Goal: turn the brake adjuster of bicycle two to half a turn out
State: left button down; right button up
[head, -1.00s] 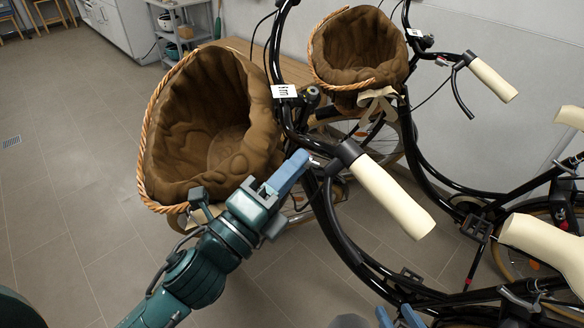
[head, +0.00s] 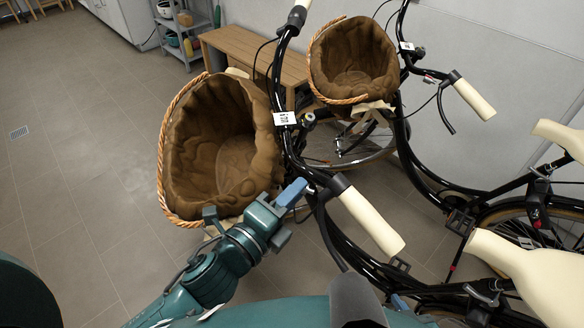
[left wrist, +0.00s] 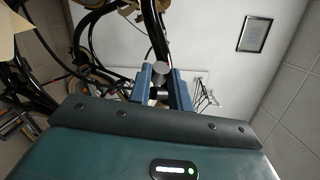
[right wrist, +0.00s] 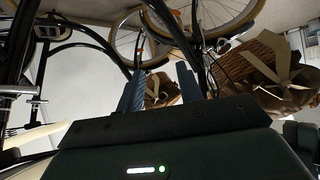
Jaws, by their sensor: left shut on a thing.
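The nearer black bicycle has a cream grip (head: 368,220) and a white tag (head: 287,119) whose print is too small to read surely. My left gripper (head: 297,190) is at the inner end of this grip, by the brake lever mount. In the left wrist view its blue fingers (left wrist: 162,90) are closed around a small grey cylindrical part (left wrist: 160,70), which seems to be the brake adjuster. The adjuster's turn cannot be read. My right gripper (right wrist: 160,92) has its fingers apart with nothing clearly between them; bicycle tubes and wheels lie beyond.
A brown-lined basket (head: 220,145) hangs on the nearer bicycle, left of the handlebar. A second bicycle with a basket (head: 352,65) stands behind. A cream saddle (head: 530,275) is at lower right. A wooden bench (head: 250,50) stands behind; the floor at left is clear.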

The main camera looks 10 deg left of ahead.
pick_arm(q)
jog(key=n+g+y+p, duration=0.1)
jog(key=p, duration=0.2)
jog(key=shift+d+r+g+p, duration=0.1)
jog(key=shift+r+g+p, duration=0.25)
jog(key=shift+r+g, duration=0.05)
jog(key=shift+f+g+y, duration=0.1)
jog(key=shift+g+y, duration=0.2)
jog(key=shift+y, duration=0.1)
jog(key=c, duration=1.3)
grip_release()
